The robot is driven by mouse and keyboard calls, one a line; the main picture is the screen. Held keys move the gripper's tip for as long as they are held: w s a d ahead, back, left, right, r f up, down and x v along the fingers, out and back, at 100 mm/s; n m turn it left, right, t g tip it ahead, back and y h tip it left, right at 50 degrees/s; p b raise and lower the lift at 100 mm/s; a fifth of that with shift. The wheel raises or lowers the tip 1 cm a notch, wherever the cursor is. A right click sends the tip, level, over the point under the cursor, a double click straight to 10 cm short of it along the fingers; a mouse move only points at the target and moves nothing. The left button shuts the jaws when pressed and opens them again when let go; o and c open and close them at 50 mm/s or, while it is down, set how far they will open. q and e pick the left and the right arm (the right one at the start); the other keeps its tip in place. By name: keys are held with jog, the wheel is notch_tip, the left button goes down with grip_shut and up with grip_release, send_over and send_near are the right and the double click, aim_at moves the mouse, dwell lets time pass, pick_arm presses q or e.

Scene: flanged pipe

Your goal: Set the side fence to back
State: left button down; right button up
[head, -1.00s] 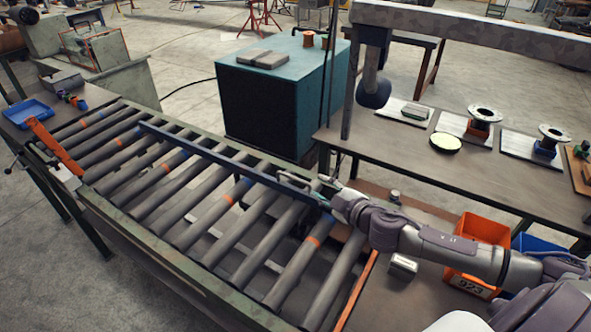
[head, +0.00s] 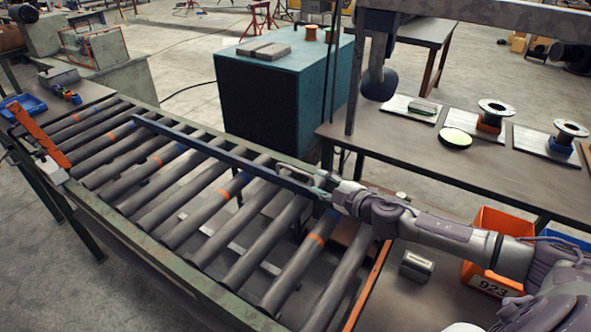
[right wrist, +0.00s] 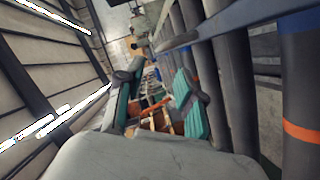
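The side fence (head: 225,158) is a long blue-grey bar lying lengthwise over the conveyor rollers, toward their far side in the head view. My right gripper (head: 305,184) is at the fence's right end, close to the bar; whether it touches cannot be told. In the right wrist view a blue-grey bar, seemingly the fence (right wrist: 205,32), runs up and right beyond the fingers. My right gripper (right wrist: 158,100) has its green-padded fingers apart, with nothing clearly held between them. My left gripper is not in view.
The roller conveyor (head: 150,240) has an orange bar (head: 38,132) across its left end. Behind it stands a teal cabinet (head: 270,105). A bench (head: 400,148) with spools on mats is at the right. An orange bin (head: 490,270) and small grey box (head: 416,266) lie near my right arm.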

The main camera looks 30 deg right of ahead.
aim_at(301, 173)
jog(key=p+x, duration=0.1)
jog(key=x, duration=1)
jog(key=shift+w, duration=0.1)
grip_shut()
jog(key=shift+d+f, duration=0.1)
